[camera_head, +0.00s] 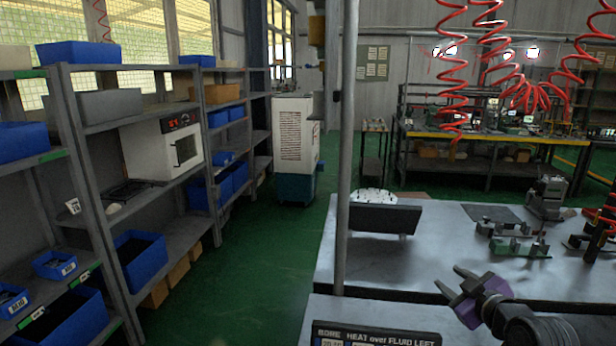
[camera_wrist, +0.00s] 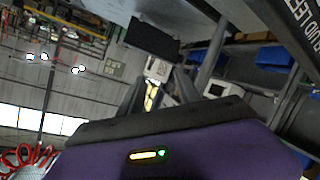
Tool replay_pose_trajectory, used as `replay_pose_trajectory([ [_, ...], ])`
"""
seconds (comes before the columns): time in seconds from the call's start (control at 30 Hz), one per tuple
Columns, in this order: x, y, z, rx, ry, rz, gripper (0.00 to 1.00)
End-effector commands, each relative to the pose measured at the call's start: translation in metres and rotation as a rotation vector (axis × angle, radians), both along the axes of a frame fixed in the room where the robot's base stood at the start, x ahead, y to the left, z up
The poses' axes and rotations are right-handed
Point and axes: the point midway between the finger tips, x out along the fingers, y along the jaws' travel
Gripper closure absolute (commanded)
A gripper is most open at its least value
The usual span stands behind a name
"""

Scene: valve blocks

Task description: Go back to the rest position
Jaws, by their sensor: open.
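My gripper (camera_head: 449,283) shows at the lower right of the head view, purple with grey fingers. The fingers are spread apart and nothing is between them. It is in front of the near edge of the grey metal worktable (camera_head: 440,262). In the wrist view my gripper (camera_wrist: 158,92) shows its two fingers apart, with the far room between them. Small green-based valve fixtures (camera_head: 512,240) stand on the worktable, behind and to the right of the gripper. A grey metal block (camera_head: 547,197) stands farther back on it.
A grey post (camera_head: 346,150) rises at the table's left. A dark panel (camera_head: 384,218) stands beside it, and a sign (camera_head: 375,337) is at the front. Shelves (camera_head: 95,200) with blue bins line the left. Green floor (camera_head: 250,260) is clear between. Red coiled hoses (camera_head: 453,70) hang behind.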

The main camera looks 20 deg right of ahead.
Motion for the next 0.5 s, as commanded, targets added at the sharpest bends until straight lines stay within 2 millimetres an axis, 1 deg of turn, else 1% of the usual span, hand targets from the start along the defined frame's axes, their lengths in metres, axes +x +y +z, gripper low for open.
replay_pose_trajectory([
  [0.03, 0.003, 0.022, 0.002, 0.062, -0.085, -0.02, 0.6],
  [0.17, -0.005, 0.064, 0.012, 0.206, -0.285, -0.082, 0.6],
  [0.2, -0.01, 0.077, 0.014, 0.246, -0.337, -0.099, 0.6],
  [0.27, -0.02, 0.094, 0.013, 0.306, -0.407, -0.123, 0.6],
  [0.3, -0.028, 0.106, 0.012, 0.344, -0.447, -0.138, 0.6],
  [0.37, -0.043, 0.123, 0.01, 0.396, -0.502, -0.158, 0.6],
  [0.47, -0.07, 0.151, 0.004, 0.472, -0.573, -0.185, 0.6],
  [0.5, -0.082, 0.161, 0.0, 0.497, -0.593, -0.194, 0.6],
])
